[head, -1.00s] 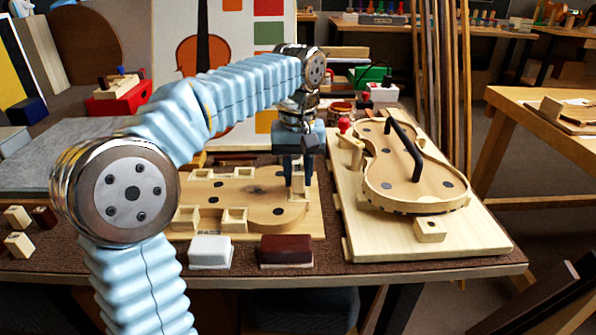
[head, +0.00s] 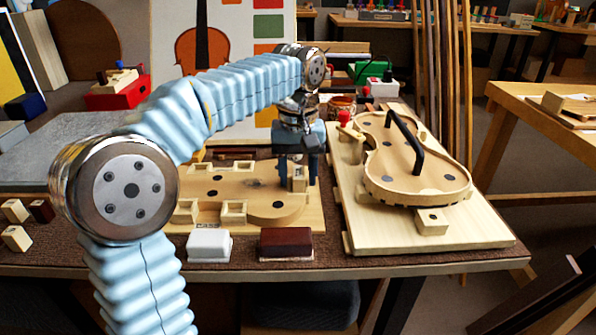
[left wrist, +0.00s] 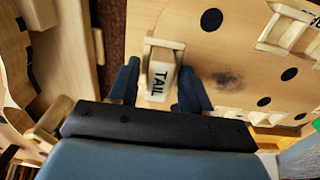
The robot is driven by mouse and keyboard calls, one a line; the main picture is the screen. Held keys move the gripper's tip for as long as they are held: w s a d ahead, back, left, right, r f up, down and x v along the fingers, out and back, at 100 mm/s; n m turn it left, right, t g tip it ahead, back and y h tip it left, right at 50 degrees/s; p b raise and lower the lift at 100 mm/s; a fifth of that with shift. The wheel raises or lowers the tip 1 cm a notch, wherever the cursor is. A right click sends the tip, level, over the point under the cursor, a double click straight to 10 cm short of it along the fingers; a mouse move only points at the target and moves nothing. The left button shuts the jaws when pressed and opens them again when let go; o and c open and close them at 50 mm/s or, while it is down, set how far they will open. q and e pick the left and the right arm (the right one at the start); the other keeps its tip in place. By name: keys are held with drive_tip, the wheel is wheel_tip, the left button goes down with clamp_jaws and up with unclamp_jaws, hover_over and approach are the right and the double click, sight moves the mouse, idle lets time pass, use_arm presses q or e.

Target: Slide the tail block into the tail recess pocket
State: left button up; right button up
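The tail block (head: 299,179) is a pale wooden block standing at the right end of the flat violin-shaped form (head: 277,211). In the left wrist view the block (left wrist: 160,80) shows the word TAIL and sits at the form's edge, within a pale wooden frame, the tail recess pocket (left wrist: 164,43). I cannot tell how deep it sits. My left gripper (head: 298,180) is over the block with its fingers spread on either side. In the left wrist view the gripper (left wrist: 157,92) shows gaps between both fingers and the block. My right gripper is not in view.
A violin body (head: 417,182) with a black handle lies on a pale board (head: 430,245) to the right. A white box (head: 208,245) and a dark brown box (head: 286,243) stand at the front edge. Small blocks (head: 17,239) lie at the far left.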

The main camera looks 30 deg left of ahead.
sight(298, 173)
use_arm(q)
drive_tip(key=shift+o, duration=0.6)
wheel_tip(298, 173, up, 14)
drive_tip(key=p, duration=0.4)
drive_tip(key=shift+f, duration=0.15)
idle(0.3)
